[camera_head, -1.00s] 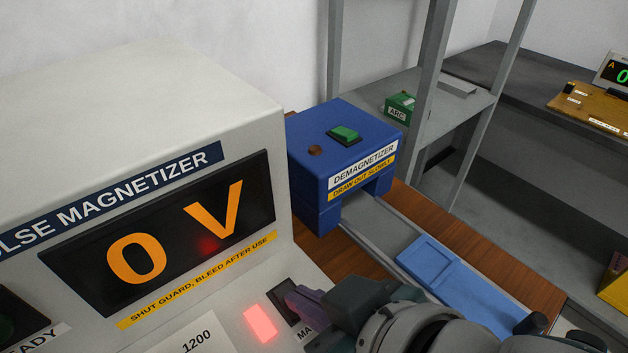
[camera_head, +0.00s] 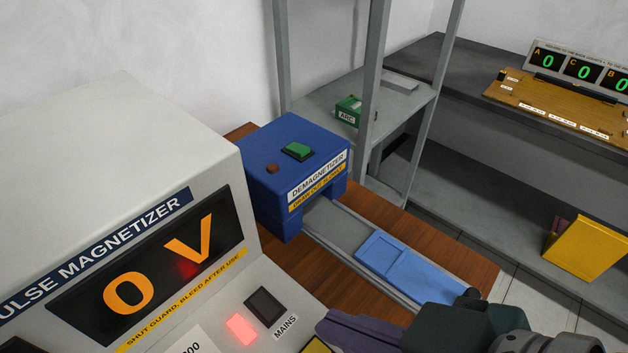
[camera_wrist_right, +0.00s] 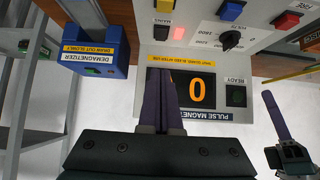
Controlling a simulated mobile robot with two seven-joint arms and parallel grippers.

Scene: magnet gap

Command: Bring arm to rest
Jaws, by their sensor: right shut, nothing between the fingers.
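My right gripper (camera_head: 328,325) is at the bottom of the head view, its purple fingers together and empty, just right of the MAINS switch (camera_head: 264,306). In the right wrist view the gripper (camera_wrist_right: 164,76) shows its two fingers side by side, in front of the pulse magnetizer (camera_wrist_right: 205,115). In the head view the pulse magnetizer (camera_head: 110,140) reads 0 V, and a red lamp (camera_head: 241,329) glows beside the switch. My left gripper (camera_wrist_right: 272,98) shows at the right of the wrist view, apart from the panel; its opening is unclear.
A blue demagnetizer (camera_head: 265,185) with a green button stands behind, with a light blue tray (camera_head: 385,255) on its track. A grey shelf frame (camera_head: 372,90) holds a green ARC box (camera_head: 349,110). A yellow object (camera_head: 587,250) sits at the right.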

